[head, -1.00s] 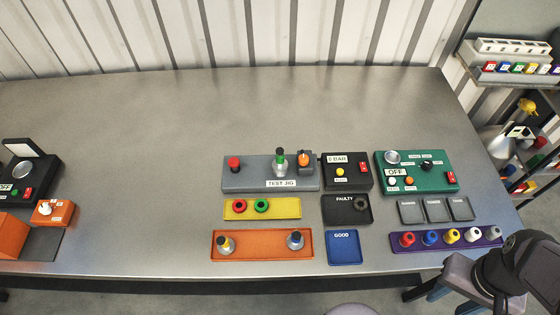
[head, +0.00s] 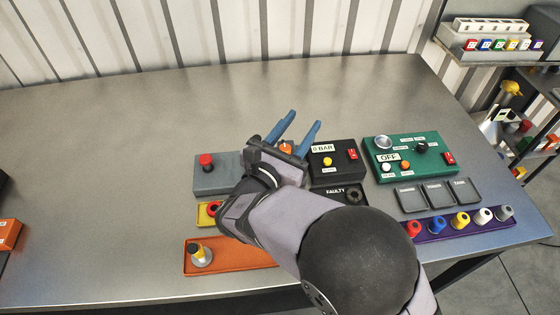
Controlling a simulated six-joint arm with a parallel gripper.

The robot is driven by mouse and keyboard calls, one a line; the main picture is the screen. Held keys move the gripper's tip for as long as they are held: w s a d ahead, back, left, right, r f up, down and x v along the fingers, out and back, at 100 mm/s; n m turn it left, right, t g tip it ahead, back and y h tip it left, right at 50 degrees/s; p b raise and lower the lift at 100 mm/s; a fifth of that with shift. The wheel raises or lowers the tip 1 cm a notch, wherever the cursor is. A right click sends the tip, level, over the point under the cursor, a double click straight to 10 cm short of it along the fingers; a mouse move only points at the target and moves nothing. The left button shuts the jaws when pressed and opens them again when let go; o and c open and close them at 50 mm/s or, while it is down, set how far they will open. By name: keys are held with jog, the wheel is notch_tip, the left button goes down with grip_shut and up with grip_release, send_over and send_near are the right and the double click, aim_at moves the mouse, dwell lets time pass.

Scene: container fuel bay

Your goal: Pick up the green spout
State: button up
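No green spout shows now; my arm covers the middle of the yellow tray (head: 206,214) and of the grey test jig (head: 215,178). Earlier, a green ring-shaped piece lay in the yellow tray beside a red one, and a green-topped silver piece stood on the jig. I cannot tell which is the spout. The red piece (head: 214,208) still shows at the tray's left end. My gripper (head: 304,118) is above the jig area, its two blue fingers apart and pointing towards the back wall. Nothing shows between the fingers.
A black pressure box (head: 323,174), a green panel (head: 435,145) and a purple rack (head: 440,232) of coloured spouts stand to the right. An orange tray (head: 230,262) with a yellow-topped piece (head: 200,254) is in front. The back of the metal table (head: 180,110) is clear.

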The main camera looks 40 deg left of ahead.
jog(key=s+a+n+y, duration=0.1)
jog(key=s+a, duration=0.1)
jog(key=s+a+n+y, duration=0.1)
jog(key=s+a+y, duration=0.1)
jog(key=s+a+n+y, duration=0.1)
jog(key=s+a, duration=0.1)
jog(key=a, duration=0.1)
jog(key=shift+s+f+n, duration=0.3)
jog(key=shift+s+f, duration=0.05)
jog(key=shift+g+y, duration=0.3)
jog(key=shift+g, duration=0.5)
jog(key=f, duration=0.2)
jog(key=s+f, duration=0.1)
jog(key=f, duration=0.1)
jog(key=s+f, duration=0.1)
jog(key=f, duration=0.1)
jog(key=shift+s+d, duration=0.1)
jog(key=shift+s, duration=0.1)
jog(key=shift+d+p+x, duration=0.15)
jog(key=shift+p+x, duration=0.6)
jog(key=shift+x, duration=0.8)
jog(key=shift+d+p+x, duration=0.1)
jog(key=shift+p+x, duration=0.65)
jog(key=shift+x, duration=0.75)
jog(key=shift+w+a, duration=0.3)
jog(key=shift+w, duration=0.35)
jog(key=shift+r, duration=0.1)
grip_shut()
